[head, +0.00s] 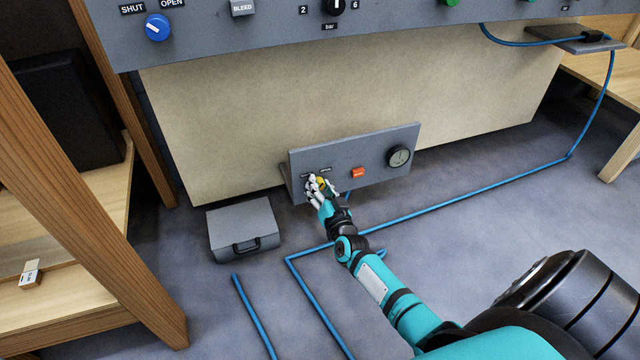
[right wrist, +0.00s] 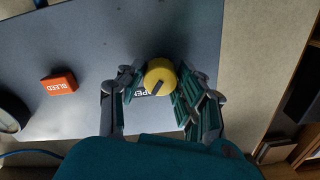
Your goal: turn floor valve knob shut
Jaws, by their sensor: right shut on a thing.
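The yellow valve knob (head: 321,183) sits on the low grey floor panel (head: 350,150), mostly covered by my right gripper in the head view. My right gripper (head: 322,188) is shut on it. In the right wrist view the knob (right wrist: 160,76) shows between the two fingers, with a dark slanted pointer mark on its face. Two small dark labels sit above the knob in the head view, too small to read. My left gripper is not in view.
An orange bleed button (head: 358,173) and a round gauge (head: 399,156) are on the same panel, right of the knob. A grey box with a handle (head: 243,230) stands on the floor to the left. Blue hose (head: 440,207) runs over the floor. A wooden shelf (head: 75,190) stands at left.

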